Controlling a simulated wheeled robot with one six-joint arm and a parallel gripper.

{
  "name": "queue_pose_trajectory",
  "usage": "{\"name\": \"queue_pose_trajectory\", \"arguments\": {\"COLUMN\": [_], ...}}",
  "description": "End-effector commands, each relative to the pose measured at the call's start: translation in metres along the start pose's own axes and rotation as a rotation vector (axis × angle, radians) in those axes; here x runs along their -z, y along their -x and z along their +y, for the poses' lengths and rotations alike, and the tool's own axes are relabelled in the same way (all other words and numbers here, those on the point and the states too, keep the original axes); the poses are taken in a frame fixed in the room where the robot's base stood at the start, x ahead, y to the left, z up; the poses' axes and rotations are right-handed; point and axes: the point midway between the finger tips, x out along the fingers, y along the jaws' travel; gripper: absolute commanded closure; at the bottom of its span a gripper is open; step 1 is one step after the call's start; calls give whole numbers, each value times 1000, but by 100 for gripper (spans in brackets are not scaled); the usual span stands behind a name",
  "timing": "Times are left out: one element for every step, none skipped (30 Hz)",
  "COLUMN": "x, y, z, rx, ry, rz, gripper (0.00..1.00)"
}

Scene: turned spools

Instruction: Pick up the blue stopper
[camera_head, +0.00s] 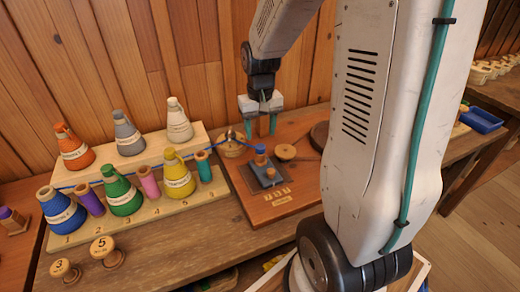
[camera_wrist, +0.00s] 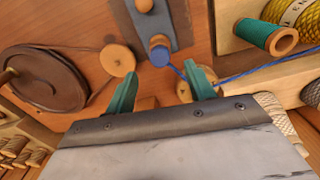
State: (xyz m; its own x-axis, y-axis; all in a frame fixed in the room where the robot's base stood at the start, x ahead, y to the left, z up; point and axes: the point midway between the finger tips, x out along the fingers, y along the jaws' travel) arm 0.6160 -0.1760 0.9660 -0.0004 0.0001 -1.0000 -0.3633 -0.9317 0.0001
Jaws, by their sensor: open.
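The blue stopper (camera_head: 260,149) stands upright on a dark grey plate on a reddish-brown board. In the wrist view the blue stopper (camera_wrist: 159,56) shows as a blue round end beside a wooden peg part, near the plate's end.
A blue cord (camera_wrist: 250,70) runs close to the stopper. A small wooden disc (camera_head: 285,152) and a dark round wheel (camera_wrist: 42,78) lie to one side. A stepped rack (camera_head: 150,208) of coloured cone spools stands left. A wooden peg (camera_head: 270,172) is beside the stopper.

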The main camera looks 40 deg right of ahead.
Motion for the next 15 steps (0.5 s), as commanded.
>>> {"name": "queue_pose_trajectory", "arguments": {"x": [0, 0, 0, 0, 0, 1, 1, 1, 1, 1, 1, 1, 1, 1, 1], "y": [-6, -10, -15, -19, -24, -31, -35, -40, -45, -48, -50, -53, -54, -54, -55], "z": [0, 0, 0, 0, 0, 0, 1, 0, 0, 0, 0, 0, 0, 0, 0], "rx": [0, 0, 0, 0, 0, 0, 0, 0, 0, 0, 0, 0, 0, 0, 0], "ry": [0, 1, 1, 1, 1, 1, 1, 1, 1, 1, 1, 1, 1, 1, 1], "rz": [-2, -4, -4, -3, -4, -4, -4, -4, -4, -4, -2, -1, -1, -1, 0], "gripper": [46, 46, 46, 46, 46, 46, 46, 46, 46, 46, 46, 46, 46, 46, 46]}}
